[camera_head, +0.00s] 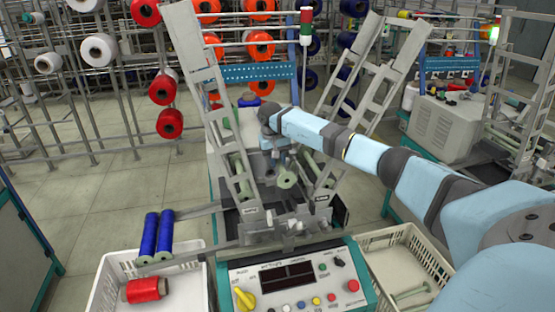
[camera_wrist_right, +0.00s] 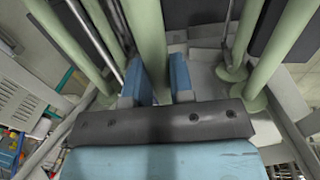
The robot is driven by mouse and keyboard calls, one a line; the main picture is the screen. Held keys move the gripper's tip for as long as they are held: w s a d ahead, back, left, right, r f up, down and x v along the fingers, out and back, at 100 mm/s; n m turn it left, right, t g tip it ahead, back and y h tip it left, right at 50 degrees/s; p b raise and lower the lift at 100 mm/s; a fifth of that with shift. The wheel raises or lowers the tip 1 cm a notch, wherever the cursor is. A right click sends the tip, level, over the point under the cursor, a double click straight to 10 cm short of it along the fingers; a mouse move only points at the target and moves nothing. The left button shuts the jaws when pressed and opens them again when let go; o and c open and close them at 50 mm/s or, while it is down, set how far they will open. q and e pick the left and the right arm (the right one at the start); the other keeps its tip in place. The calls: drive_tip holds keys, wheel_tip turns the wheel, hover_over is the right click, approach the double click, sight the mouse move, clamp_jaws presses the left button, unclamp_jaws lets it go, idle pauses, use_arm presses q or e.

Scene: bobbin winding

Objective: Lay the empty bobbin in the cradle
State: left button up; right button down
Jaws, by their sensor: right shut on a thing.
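My right gripper (camera_head: 281,161) reaches in from the right over the middle of the winding machine. It is shut on a pale green empty bobbin (camera_head: 287,179), held between the machine's two slanted frames. In the right wrist view, the blue fingers (camera_wrist_right: 162,82) close on the pale green tube (camera_wrist_right: 148,35), partly hidden by them. More pale green tubes (camera_wrist_right: 292,35) stand beside it in that view. The cradle (camera_head: 290,222) appears to be the grey metal part at the front of the machine; I cannot tell whether the bobbin touches it. My left gripper is not in view.
A control panel (camera_head: 297,268) is at the front. A white crate (camera_head: 106,278) with a red bobbin (camera_head: 146,289) stands left, below two blue bobbins (camera_head: 151,234). A right crate (camera_head: 388,240) holds a pale green bobbin (camera_head: 411,293). Slanted metal frames (camera_head: 203,82) flank my gripper closely.

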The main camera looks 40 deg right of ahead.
drive_tip(key=shift+f, duration=0.1)
drive_tip(key=shift+f+b, duration=1.7)
drive_tip(key=shift+f, duration=1.2)
wheel_tip(320, 180, down, 6)
drive_tip(key=b, duration=0.4)
drive_tip(key=shift+f, duration=0.25)
drive_tip(key=shift+f, duration=0.1)
drive_tip(key=shift+f+b, duration=0.2)
drive_tip(key=shift+b, duration=0.1)
